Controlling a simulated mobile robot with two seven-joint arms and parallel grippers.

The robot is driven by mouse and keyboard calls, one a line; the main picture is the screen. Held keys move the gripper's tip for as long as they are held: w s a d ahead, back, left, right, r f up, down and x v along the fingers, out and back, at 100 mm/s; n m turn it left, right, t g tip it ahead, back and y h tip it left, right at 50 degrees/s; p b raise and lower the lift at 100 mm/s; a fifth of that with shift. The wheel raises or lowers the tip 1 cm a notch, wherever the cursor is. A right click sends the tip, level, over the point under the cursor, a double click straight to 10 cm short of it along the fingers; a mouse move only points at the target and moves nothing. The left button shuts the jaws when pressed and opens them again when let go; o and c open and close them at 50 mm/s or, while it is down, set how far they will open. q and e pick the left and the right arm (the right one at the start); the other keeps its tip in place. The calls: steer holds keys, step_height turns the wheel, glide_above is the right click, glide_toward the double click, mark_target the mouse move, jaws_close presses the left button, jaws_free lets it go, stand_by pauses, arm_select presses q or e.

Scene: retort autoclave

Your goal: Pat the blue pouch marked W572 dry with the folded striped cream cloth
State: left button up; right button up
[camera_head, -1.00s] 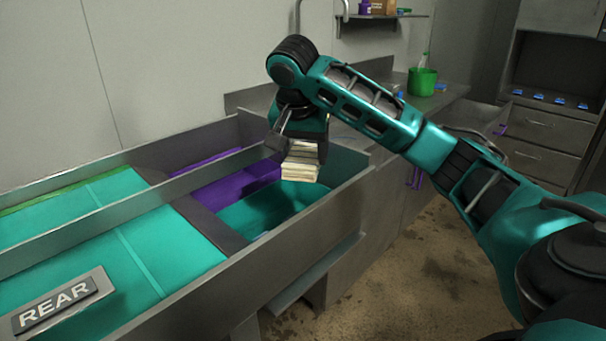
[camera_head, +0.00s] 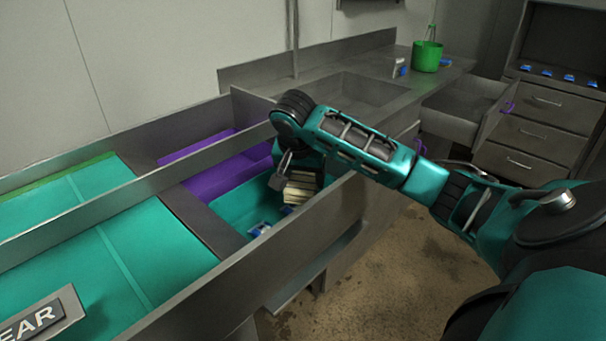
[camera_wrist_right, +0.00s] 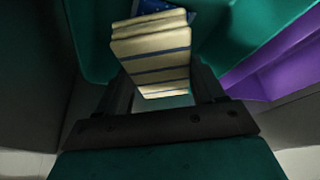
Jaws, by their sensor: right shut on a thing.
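My right gripper (camera_head: 297,182) is shut on the folded striped cream cloth (camera_head: 300,188). It holds the cloth low inside the teal bin (camera_head: 232,215). The cloth also shows between the fingers in the right wrist view (camera_wrist_right: 152,55), cream with dark stripes. A blue and white pouch (camera_head: 260,229) lies on the teal bin's floor, to the left of the cloth. Its marking is too small to read. A blue patch with pale dots (camera_wrist_right: 208,10) shows just beyond the cloth in the wrist view; I cannot tell whether they touch. My left gripper is not in view.
A purple bin (camera_head: 215,178) sits behind the teal one. Metal walls (camera_head: 330,215) edge the trough around my right gripper. Teal covers (camera_head: 140,250) lie at left. A sink counter with a green bucket (camera_head: 427,56) and an open drawer (camera_head: 470,108) stand at the back right.

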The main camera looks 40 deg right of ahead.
steer(key=shift+f, duration=2.95)
steer(key=shift+f, duration=0.55)
steer(key=shift+r, duration=3.55)
